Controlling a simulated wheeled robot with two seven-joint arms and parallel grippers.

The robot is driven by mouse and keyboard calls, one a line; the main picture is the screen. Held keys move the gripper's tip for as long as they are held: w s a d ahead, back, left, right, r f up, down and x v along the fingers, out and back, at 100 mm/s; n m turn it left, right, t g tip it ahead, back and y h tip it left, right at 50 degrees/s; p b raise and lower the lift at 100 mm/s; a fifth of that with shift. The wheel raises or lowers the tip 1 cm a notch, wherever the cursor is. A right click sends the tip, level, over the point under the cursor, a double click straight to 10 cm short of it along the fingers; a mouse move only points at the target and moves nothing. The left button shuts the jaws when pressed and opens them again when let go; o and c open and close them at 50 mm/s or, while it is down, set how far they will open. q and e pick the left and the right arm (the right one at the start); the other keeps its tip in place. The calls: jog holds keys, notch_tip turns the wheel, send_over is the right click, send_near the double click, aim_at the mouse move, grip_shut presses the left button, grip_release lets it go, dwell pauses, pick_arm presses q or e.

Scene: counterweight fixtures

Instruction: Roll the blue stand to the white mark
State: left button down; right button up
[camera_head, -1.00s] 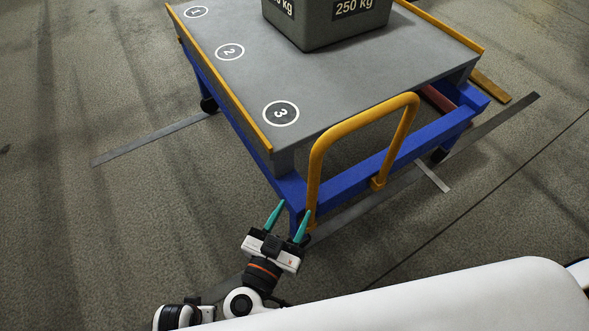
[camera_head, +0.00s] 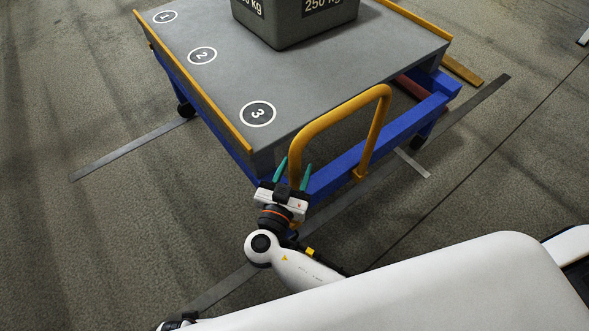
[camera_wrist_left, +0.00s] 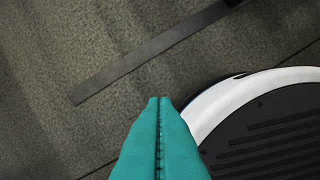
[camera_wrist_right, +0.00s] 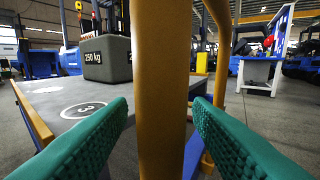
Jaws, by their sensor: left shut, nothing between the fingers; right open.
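The blue stand (camera_head: 408,125) has a grey top with circles numbered 1, 2 and 3. A yellow loop handle (camera_head: 325,120) rises at its near end. A dark 250 kg weight (camera_head: 300,28) sits on the top, and shows in the right wrist view (camera_wrist_right: 106,60). My right gripper (camera_head: 294,168) is open at the handle's left leg. In the right wrist view the upright yellow leg (camera_wrist_right: 160,90) stands between the teal fingers, with gaps visible. My left gripper (camera_wrist_left: 160,100) is shut and empty above the floor. I cannot identify the white mark with certainty.
Grey strips lie on the floor, one left of the stand (camera_head: 125,152) and one at its right (camera_head: 475,108). A short pale strip (camera_head: 412,163) lies by the near right wheel. A whitish piece (camera_head: 583,37) shows at the right edge.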

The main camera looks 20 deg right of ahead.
grip_shut()
